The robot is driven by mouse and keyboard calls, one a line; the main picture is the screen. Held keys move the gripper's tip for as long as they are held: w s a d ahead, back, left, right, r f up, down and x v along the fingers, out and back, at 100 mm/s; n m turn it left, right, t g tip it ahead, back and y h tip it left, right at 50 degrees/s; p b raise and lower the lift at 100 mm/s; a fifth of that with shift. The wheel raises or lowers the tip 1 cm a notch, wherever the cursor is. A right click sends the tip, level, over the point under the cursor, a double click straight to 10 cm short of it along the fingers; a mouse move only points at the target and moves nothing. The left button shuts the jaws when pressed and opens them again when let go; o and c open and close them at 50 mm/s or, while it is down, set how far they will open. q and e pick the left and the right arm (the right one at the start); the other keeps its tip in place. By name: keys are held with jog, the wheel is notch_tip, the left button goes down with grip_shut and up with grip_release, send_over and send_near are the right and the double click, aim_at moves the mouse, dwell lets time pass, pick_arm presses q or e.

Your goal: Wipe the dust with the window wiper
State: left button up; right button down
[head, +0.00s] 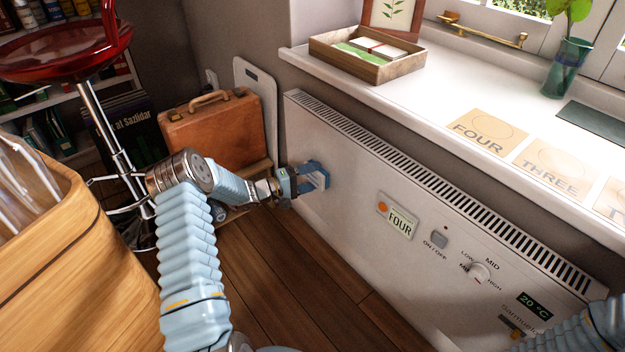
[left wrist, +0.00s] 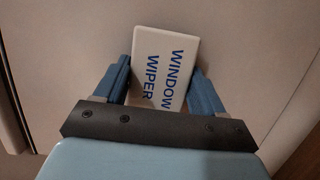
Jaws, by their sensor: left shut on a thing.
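My left gripper (head: 312,178) is near the left end of the white heater's front panel. In the left wrist view, its blue fingers are shut on the window wiper (left wrist: 164,68), a white block with "WINDOW WIPER" in blue letters. In the head view the wiper is mostly hidden by the fingers, with a pale part showing between them. The wiper is close against the heater panel (head: 345,215); I cannot tell whether it touches. I cannot make out any dust. Part of my right arm shows at the bottom right, but its gripper is out of view.
A brown suitcase (head: 210,130) stands behind my left arm. A red stool (head: 65,58) is at left.

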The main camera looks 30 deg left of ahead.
pick_arm(q)
jog(key=shift+w+r, duration=0.15)
jog(key=shift+r, duration=0.1)
jog(key=s, duration=0.1)
jog(key=s+a+p, duration=0.1)
jog(key=s, duration=0.2)
jog(key=shift+a, duration=0.4)
jog(key=shift+s+a+f+p, duration=0.1)
jog(key=shift+s+a+p, duration=0.05)
jog(key=shift+s, duration=0.25)
jog(key=shift+s+a+f+p, duration=0.1)
jog(key=shift+s+p, duration=0.05)
jog(key=shift+s, duration=0.25)
jog(key=s, duration=0.1)
jog(key=s+a, duration=0.1)
jog(key=shift+s, duration=0.4)
jog(key=shift+p, duration=0.3)
